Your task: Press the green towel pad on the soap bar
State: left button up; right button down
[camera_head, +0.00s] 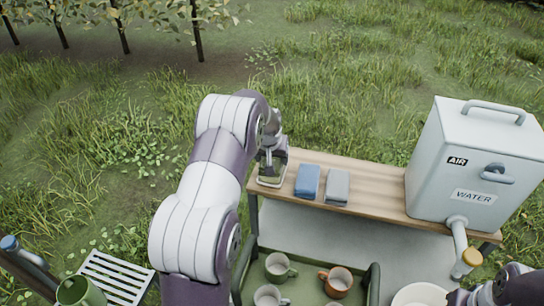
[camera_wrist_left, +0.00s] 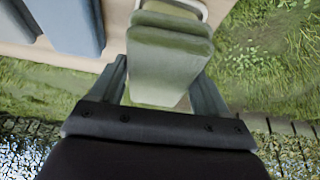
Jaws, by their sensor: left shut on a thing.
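The green towel pad (camera_wrist_left: 165,70) is between the two fingers of my left gripper (camera_wrist_left: 165,98) in the wrist view. In the head view my left gripper (camera_head: 271,163) is low over the left end of the wooden shelf, shut on the pad. A small white-rimmed dish (camera_head: 267,184) lies directly under it, and its rim shows beyond the pad in the wrist view (camera_wrist_left: 204,10). The soap bar is not clearly visible. The pad and gripper cover most of the dish, so I cannot tell whether pad and soap touch.
A blue pad (camera_head: 307,181) and a grey pad (camera_head: 337,187) lie right of the dish on the wooden shelf (camera_head: 379,190). A white water tank (camera_head: 470,160) stands at the right end. Several mugs sit in a green tray (camera_head: 310,288) below. Grass lies behind.

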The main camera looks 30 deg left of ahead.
pick_arm(q)
jog(key=shift+d, duration=0.15)
jog(key=shift+f, duration=0.3)
jog(key=shift+f+b, duration=0.35)
jog(key=shift+b, duration=0.1)
dwell(1.1)
jog(key=shift+r, duration=0.1)
notch_tip(320, 180, up, 7)
jog(key=p, duration=0.4)
dwell(0.7)
